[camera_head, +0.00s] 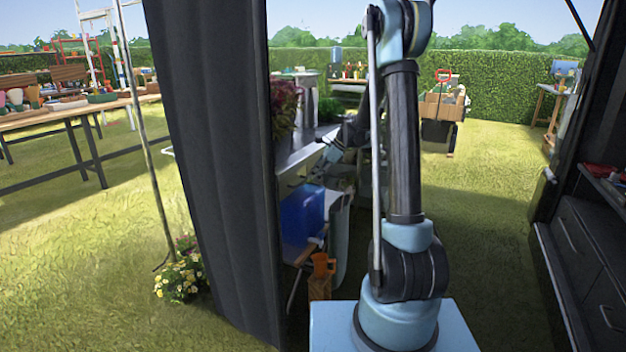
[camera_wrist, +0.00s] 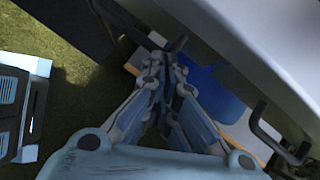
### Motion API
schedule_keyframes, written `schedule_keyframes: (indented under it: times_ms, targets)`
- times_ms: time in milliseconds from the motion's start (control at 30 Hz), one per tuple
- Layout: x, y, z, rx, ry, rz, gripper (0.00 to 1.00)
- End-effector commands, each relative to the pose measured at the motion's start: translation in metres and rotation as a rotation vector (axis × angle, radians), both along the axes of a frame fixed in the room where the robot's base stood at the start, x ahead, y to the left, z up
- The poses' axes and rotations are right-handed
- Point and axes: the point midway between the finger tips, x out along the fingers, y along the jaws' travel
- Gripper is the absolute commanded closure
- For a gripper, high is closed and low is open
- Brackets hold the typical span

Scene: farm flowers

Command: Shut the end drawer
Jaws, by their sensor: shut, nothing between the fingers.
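My gripper (camera_wrist: 167,48) is shut and empty in the wrist view, its dark fingertips close to the underside edge of a pale counter (camera_wrist: 250,45). A black bar handle (camera_wrist: 280,140) shows at the right, apart from the fingers. It looks like a drawer handle, but the drawer's front and how far it stands out cannot be made out. In the head view the counter's grey top (camera_head: 305,150) is behind the dark curtain. My arm hides much of the counter's front, and the fingertips cannot be picked out there.
A blue object (camera_head: 303,215) stands below the counter, beside an orange object (camera_head: 321,275); blue also shows near my fingers (camera_wrist: 222,88). A dark curtain (camera_head: 215,160) hangs left of my arm. Dark cabinet drawers (camera_head: 590,260) stand at the right. Grass (camera_head: 480,235) is open between.

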Motion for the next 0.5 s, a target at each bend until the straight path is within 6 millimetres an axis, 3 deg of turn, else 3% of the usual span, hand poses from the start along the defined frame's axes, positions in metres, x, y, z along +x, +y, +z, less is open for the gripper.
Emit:
schedule_keyframes:
  times_ms: [500]
  targets:
    - [0.0010,-0.0065,0.0011,0.000,0.000,-0.005,1.00]
